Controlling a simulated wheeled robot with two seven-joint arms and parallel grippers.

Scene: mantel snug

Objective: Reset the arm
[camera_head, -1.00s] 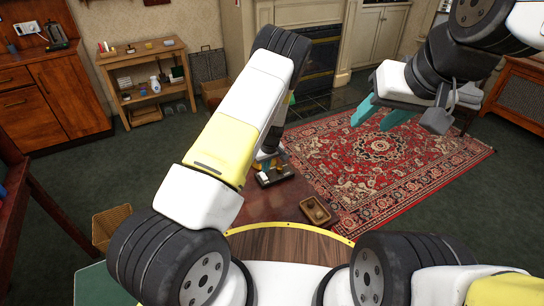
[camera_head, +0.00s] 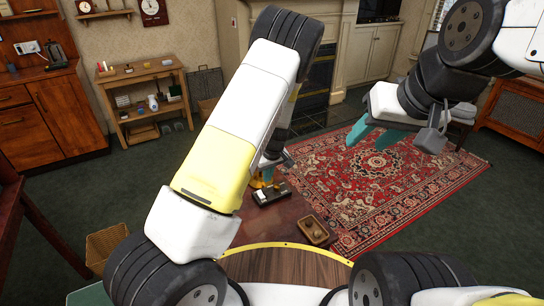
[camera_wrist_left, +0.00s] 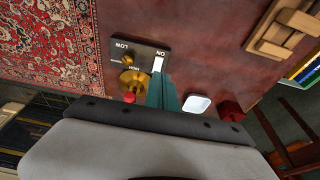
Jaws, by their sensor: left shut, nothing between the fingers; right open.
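My left gripper (camera_head: 266,163) is mostly hidden behind my left arm in the head view. In the left wrist view its teal fingers (camera_wrist_left: 162,92) are together with nothing between them, over the near edge of a dark switch box (camera_wrist_left: 142,52) marked ON and LOW. I cannot tell whether they touch it. The box also shows in the head view (camera_head: 272,193), on a dark red table. My right gripper (camera_head: 373,135) is open and empty, in the air, over the patterned rug in the picture.
A brass knob (camera_wrist_left: 132,80) and a red button (camera_wrist_left: 129,97) are beside the left fingers. A wooden tray (camera_head: 302,228) with small items sits on the red table (camera_head: 285,213). A white piece (camera_wrist_left: 197,104) lies right of the fingers. A shelf (camera_head: 140,97) stands at the back left.

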